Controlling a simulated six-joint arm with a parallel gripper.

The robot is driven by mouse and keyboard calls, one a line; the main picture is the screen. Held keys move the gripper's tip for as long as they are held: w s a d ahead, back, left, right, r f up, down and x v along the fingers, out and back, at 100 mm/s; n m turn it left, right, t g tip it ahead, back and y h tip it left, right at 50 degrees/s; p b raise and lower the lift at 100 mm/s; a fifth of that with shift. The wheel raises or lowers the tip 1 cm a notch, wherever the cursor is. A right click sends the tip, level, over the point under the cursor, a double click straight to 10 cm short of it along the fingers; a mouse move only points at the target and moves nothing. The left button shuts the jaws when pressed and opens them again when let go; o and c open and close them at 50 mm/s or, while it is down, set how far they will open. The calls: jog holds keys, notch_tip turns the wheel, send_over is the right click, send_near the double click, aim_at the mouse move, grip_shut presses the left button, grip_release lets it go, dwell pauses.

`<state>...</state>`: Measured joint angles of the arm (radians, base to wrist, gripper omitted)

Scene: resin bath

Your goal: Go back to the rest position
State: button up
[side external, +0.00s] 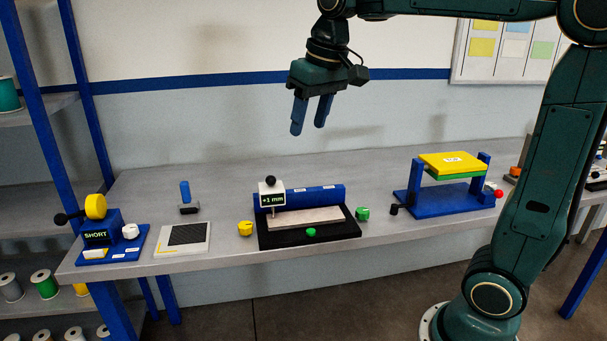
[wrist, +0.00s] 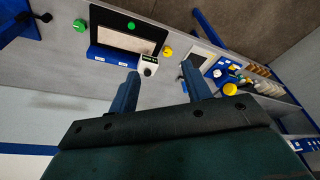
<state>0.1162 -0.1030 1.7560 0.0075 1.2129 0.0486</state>
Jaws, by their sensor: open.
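My gripper (side external: 312,116) is raised well above the bench (side external: 375,163) in the side external view, with its two blue fingers pointing down. The fingers are apart and nothing is between them. In the wrist view, both fingers of my gripper (wrist: 159,92) also show spread and empty, with the bench beyond them. No object touches the fingers.
Below stands a black-and-blue fixture (side external: 325,195) reading "+1 mm", with yellow (side external: 245,229) and green (side external: 362,213) knobs beside it. A "SHORT" device (side external: 97,237) and dark pad (side external: 187,237) are left; a blue frame with a yellow plate (side external: 452,163) is right. The air around my gripper is clear.

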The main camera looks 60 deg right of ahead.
jog(key=s+a+f+n+t, duration=0.1)
jog(key=s+f, duration=0.3)
jog(key=s, duration=0.5)
jog(key=s+a+f+n+t, duration=0.1)
jog(key=s+a+f, duration=0.2)
jog(key=s, duration=0.6)
notch_tip(320, 180, down, 2)
jog(key=shift+a+f, duration=0.15)
jog(key=shift+f, duration=0.05)
